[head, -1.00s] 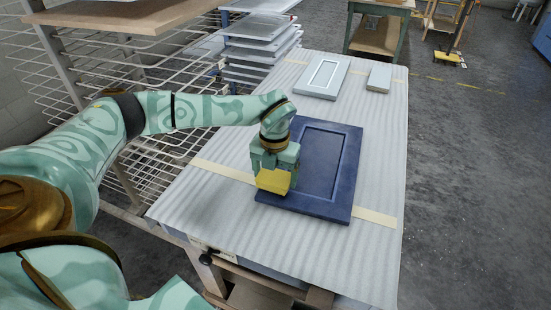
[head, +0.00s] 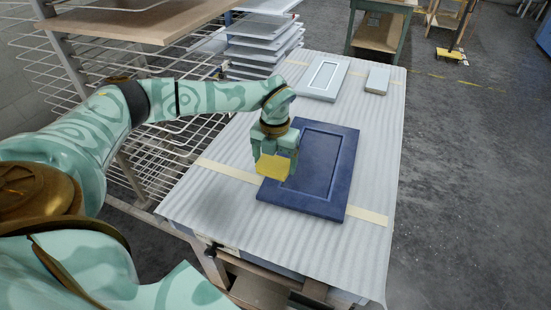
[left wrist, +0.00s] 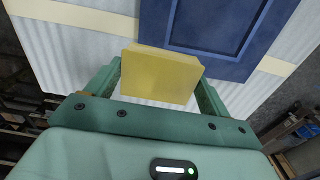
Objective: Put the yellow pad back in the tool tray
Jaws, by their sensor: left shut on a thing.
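The yellow pad (head: 273,167) is a small block held between the fingers of my left gripper (head: 274,158). The gripper is shut on it and points down over the left edge of a dark blue panel door (head: 325,165). In the left wrist view the pad (left wrist: 160,75) sits between both fingers, in front of the blue door's edge and the white cover. The pad appears raised off the door, though the gap is hard to judge. I cannot make out the tool tray in either view. My right gripper is not in view.
The padded cart top (head: 230,215) has a ribbed white cover and tape strips. A pale framed panel (head: 323,77) and a small grey block (head: 377,79) lie at its far end. A wire rack (head: 120,60) stands left; stacked panels (head: 262,40) stand behind.

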